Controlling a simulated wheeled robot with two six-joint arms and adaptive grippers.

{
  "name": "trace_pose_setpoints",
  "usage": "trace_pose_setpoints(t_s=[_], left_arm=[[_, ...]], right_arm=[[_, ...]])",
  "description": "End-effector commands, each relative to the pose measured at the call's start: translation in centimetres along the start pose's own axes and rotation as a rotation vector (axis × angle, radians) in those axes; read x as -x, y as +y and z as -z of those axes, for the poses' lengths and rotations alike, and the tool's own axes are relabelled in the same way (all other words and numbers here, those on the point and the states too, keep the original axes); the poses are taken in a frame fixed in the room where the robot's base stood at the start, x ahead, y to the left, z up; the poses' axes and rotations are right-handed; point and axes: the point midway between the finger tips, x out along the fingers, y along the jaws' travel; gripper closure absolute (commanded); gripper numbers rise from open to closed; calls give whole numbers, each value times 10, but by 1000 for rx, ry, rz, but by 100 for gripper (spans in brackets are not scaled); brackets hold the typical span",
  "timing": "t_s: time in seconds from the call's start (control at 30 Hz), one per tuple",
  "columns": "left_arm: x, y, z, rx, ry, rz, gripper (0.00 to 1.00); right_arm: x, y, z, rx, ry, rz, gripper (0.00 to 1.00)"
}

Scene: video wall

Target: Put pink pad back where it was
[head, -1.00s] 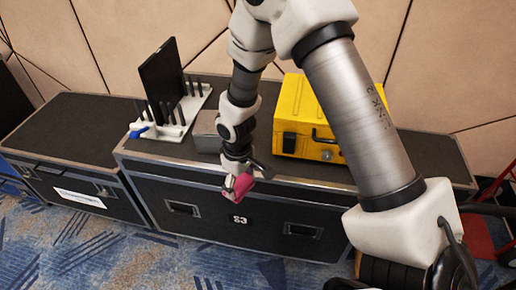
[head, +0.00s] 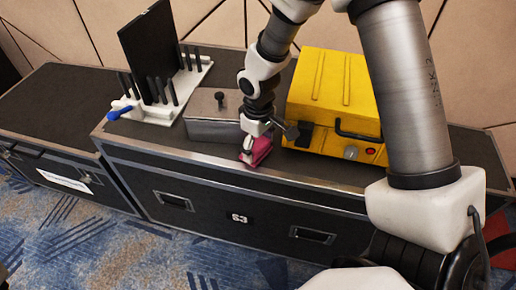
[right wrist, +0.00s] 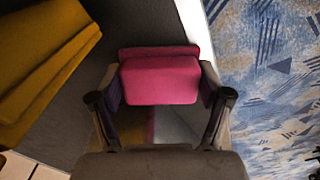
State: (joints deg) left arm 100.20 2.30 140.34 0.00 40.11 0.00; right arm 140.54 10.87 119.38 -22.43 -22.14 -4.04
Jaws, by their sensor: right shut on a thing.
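The pink pad (head: 258,152) is between the fingers of my right gripper (head: 262,142), at the front part of the black case top (head: 165,142). In the right wrist view the pink pad (right wrist: 160,80) sits between both fingers of the right gripper (right wrist: 162,97), with a second pink edge behind it. I cannot tell whether the pad touches the case top. The gripper hides part of the pad in the head view. My left gripper is not in view.
A grey metal box with a black knob (head: 213,117) stands left of the pad. A yellow case (head: 335,85) stands close on the right. A white rack (head: 150,108) with black pegs holds a dark panel (head: 150,50). A lower black case (head: 60,105) is at left.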

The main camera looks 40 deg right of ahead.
Motion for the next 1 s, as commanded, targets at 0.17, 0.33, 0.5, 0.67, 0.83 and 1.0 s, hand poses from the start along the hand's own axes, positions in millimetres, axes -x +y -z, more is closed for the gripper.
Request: trace_pose_setpoints(t_s=[0.17, 0.33, 0.5, 0.67, 0.83, 1.0], left_arm=[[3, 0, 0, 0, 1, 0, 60], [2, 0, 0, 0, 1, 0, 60], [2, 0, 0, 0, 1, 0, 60], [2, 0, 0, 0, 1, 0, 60], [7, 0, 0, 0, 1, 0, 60], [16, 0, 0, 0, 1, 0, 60]], right_arm=[[2, 0, 0, 0, -1, 0, 63], [-1, 0, 0, 0, -1, 0, 2], [-1, 0, 0, 0, -1, 0, 0], [-1, 0, 0, 0, -1, 0, 0], [16, 0, 1, 0, 2, -1, 0], [59, 0, 1, -1, 4, -2, 0]])
